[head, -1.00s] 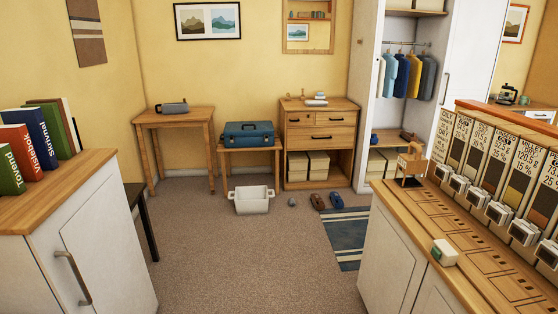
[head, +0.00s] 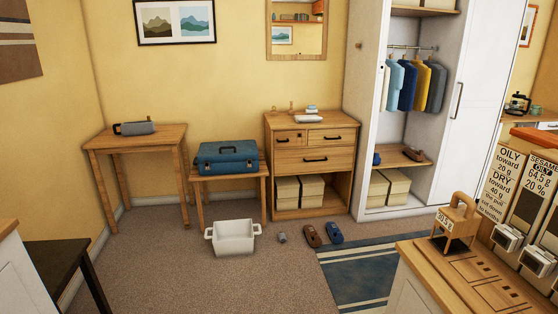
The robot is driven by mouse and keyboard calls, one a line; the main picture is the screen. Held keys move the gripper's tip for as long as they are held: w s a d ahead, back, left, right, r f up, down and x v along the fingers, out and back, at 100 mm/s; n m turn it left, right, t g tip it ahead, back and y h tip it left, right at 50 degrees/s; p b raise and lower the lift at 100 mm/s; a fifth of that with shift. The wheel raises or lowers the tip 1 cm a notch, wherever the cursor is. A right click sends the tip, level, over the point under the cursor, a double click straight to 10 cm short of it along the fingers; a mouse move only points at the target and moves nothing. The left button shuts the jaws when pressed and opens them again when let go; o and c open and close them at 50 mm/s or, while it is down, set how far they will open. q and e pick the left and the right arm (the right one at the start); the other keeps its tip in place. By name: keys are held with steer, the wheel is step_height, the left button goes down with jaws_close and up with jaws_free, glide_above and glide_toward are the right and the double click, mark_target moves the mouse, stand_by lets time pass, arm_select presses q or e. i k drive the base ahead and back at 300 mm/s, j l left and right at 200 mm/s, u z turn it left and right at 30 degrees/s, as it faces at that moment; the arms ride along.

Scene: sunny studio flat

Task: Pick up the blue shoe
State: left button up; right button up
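A blue shoe (head: 335,233) lies on the carpet in front of the wooden drawer chest, near the edge of the striped rug. A brown shoe (head: 312,235) lies just to its left. Another small blue item (head: 376,159), perhaps a shoe, sits at the left end of the wardrobe's low wooden shelf, partly hidden by the wardrobe side. A brown item (head: 413,154) is on the same shelf. Neither of my grippers shows in the head view.
A white tub (head: 233,237) and a small grey object (head: 282,237) are on the floor left of the shoes. A wooden-topped counter (head: 440,275) stands at the right front, a dark table (head: 60,270) at the left front. Carpet (head: 210,285) between them is clear.

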mark_target(334, 232)
steer(key=i+z, duration=0.15)
steer(key=i, duration=1.55)
